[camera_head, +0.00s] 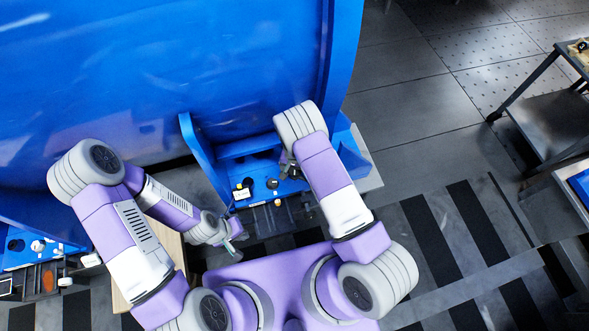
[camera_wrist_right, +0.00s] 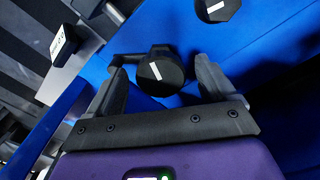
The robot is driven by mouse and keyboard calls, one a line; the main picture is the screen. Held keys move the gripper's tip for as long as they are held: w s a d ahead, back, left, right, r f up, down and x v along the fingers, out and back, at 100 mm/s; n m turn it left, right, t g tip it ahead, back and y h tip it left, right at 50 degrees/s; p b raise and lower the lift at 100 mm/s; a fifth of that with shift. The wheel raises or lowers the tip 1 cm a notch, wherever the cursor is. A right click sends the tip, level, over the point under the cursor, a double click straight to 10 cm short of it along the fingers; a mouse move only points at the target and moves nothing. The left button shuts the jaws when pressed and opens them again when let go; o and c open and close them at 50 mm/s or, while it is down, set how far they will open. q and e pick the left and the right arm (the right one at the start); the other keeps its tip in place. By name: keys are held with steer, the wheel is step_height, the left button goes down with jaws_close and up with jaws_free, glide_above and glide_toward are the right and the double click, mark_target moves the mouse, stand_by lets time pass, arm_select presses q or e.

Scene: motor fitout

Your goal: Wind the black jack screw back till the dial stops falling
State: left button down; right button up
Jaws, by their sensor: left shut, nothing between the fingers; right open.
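A black jack screw head (camera_wrist_right: 162,75) with a white line across its face stands at the blue bracket in the right wrist view. My right gripper (camera_wrist_right: 160,66) is open, with one finger on each side of this head; I cannot tell whether either touches it. A second black head (camera_wrist_right: 217,9) with a white line is beyond it. In the head view my right gripper (camera_head: 289,170) is over the blue bracket, partly hidden by its arm. My left gripper (camera_head: 233,247) is shut and empty, low and left of the bracket. A small white-faced item (camera_head: 242,194), perhaps the dial, is too small to read.
The blue bracket (camera_head: 203,160) joins a large blue housing (camera_head: 150,75). Another blue bracket (camera_head: 18,262) with small parts is at far left. A dark cart (camera_head: 545,115) stands at right; floor between is clear.

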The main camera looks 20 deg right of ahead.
steer(key=c, duration=1.1)
steer(key=shift+o, duration=0.2)
steer(key=shift+n, duration=0.3)
steer(key=n, duration=0.3)
steer(key=shift+d+n, duration=0.1)
steer(key=shift+n, duration=0.3)
steer(key=n, duration=0.3)
steer(key=shift+d+n, duration=0.1)
steer(key=shift+n, duration=0.2)
steer(key=n, duration=0.3)
steer(key=shift+n, duration=0.3)
steer(key=shift+w+d+n, duration=0.1)
steer(key=shift+d+n, duration=0.05)
steer(key=shift+n, duration=1.85)
